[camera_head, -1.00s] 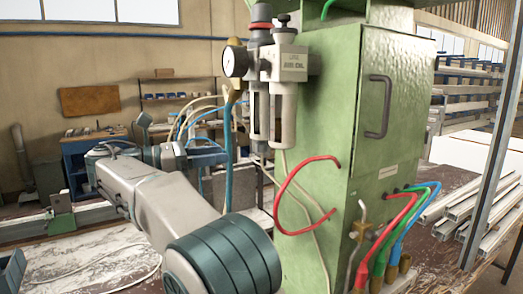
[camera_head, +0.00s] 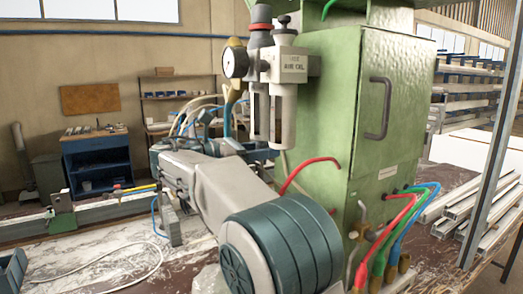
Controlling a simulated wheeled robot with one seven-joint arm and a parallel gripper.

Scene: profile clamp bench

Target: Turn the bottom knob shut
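The green cabinet (camera_head: 325,120) carries an air unit (camera_head: 285,65) with a gauge (camera_head: 235,62) and two slotted bowls. A grey knob with a red ring (camera_head: 260,20) and a small black knob (camera_head: 284,21) sit on top of the unit. Low on the cabinet is a brass valve fitting (camera_head: 357,236) with a grey lever. I cannot tell which part is the bottom knob. My arm reaches from the lower middle toward the back left and bends behind itself. My gripper's fingers do not show; they are hidden behind my arm or the air unit.
Red, green and blue hoses (camera_head: 396,225) leave the cabinet's lower right, and another red hose (camera_head: 305,165) loops from its side close to my arm. A grey post (camera_head: 495,140) stands at the right. The bench's left part (camera_head: 90,255) is mostly clear.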

